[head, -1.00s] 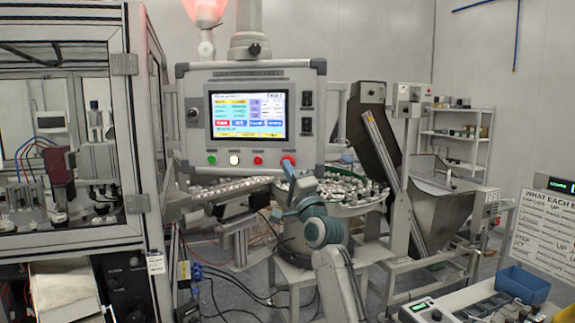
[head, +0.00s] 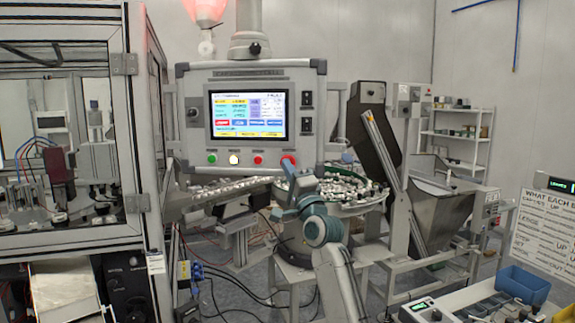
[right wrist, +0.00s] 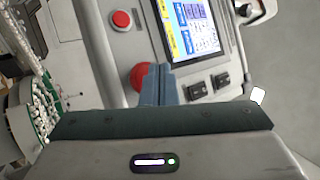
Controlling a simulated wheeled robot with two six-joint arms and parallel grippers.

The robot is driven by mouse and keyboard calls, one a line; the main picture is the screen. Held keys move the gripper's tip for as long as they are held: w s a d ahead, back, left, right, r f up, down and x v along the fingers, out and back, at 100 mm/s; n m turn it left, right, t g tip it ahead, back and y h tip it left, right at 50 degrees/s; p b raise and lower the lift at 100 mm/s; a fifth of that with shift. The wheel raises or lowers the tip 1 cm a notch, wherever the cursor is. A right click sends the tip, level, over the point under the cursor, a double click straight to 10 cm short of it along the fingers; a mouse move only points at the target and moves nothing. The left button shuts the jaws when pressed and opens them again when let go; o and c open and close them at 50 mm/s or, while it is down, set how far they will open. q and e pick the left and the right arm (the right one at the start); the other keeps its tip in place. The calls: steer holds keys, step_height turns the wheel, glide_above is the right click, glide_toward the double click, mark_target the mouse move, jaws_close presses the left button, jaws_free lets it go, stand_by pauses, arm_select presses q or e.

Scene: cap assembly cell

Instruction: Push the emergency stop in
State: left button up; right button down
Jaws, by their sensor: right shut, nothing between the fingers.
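The emergency stop is a red mushroom button (head: 288,158) at the lower right of the grey control panel (head: 315,75). In the head view my right gripper (head: 291,168) is in front of it and hides most of it. In the right wrist view the red emergency stop (right wrist: 139,76) shows just left of my shut, empty blue-grey fingers (right wrist: 158,72), which overlap its edge. I cannot tell whether the fingertips touch it or how far in the button is. My left gripper is not in view.
A smaller flat red button (head: 258,160), a white button (head: 234,160) and a green button (head: 212,159) sit left of it. Black switches (right wrist: 197,91) are close to my fingers in the wrist view. A bowl of caps (head: 345,208) stands below the panel.

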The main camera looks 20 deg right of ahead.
steer(key=shift+w+d, duration=0.15)
steer(key=shift+w, duration=0.15)
steer(key=shift+w+d+b, duration=0.15)
steer(key=shift+w+b, duration=0.15)
steer(key=shift+b, duration=0.25)
stand_by(0.4)
steer(key=shift+s+a+p, duration=0.35)
steer(key=shift+s+p, duration=0.35)
steer(key=shift+p, duration=0.25)
